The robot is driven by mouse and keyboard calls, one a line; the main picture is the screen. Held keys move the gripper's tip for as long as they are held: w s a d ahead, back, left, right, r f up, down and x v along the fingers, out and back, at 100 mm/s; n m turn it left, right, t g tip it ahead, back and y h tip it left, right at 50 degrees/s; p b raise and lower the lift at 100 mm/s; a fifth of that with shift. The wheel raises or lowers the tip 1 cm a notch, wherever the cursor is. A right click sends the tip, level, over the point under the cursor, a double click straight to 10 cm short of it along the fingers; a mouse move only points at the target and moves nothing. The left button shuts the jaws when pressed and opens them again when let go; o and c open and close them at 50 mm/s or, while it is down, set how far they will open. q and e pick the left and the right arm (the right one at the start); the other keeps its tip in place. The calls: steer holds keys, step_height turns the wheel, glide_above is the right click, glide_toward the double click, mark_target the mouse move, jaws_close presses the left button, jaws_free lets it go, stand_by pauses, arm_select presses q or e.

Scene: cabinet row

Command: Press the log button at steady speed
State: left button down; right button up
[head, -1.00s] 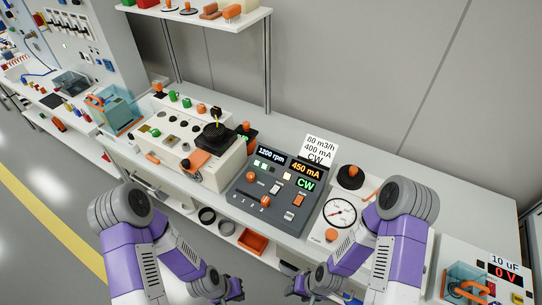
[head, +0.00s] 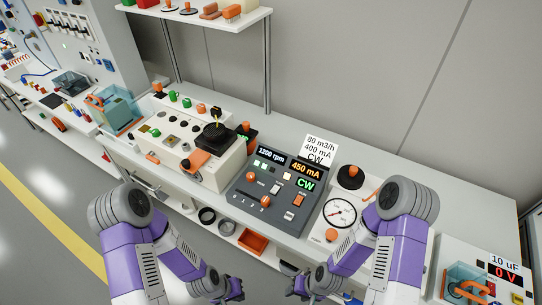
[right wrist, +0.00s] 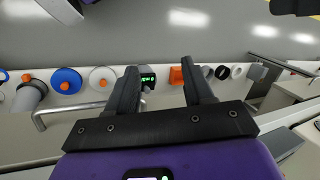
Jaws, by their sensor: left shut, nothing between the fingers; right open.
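A dark grey control panel (head: 240,190) stands on the bench in the middle of the head view. A small pale button (head: 290,215) with lettering too small to read for certain sits at its lower right, below an orange switch (head: 299,199). The panel's displays read 1200 rpm, 450 mA and CW. My left gripper (head: 236,288) is low in front of the bench, shut and empty. My right gripper (head: 303,286) is beside it, also apart from the panel; in the right wrist view its fingers (right wrist: 160,80) are apart with nothing held.
A white card (head: 318,148) behind the panel reads 80 m3/h, 400 mA, CW. A round gauge (head: 340,212) and an orange knob (head: 331,235) are right of the panel. A cream unit (head: 185,140) stands left. An orange bin (head: 253,242) is on the lower shelf.

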jaws_close()
stand_by(1.5)
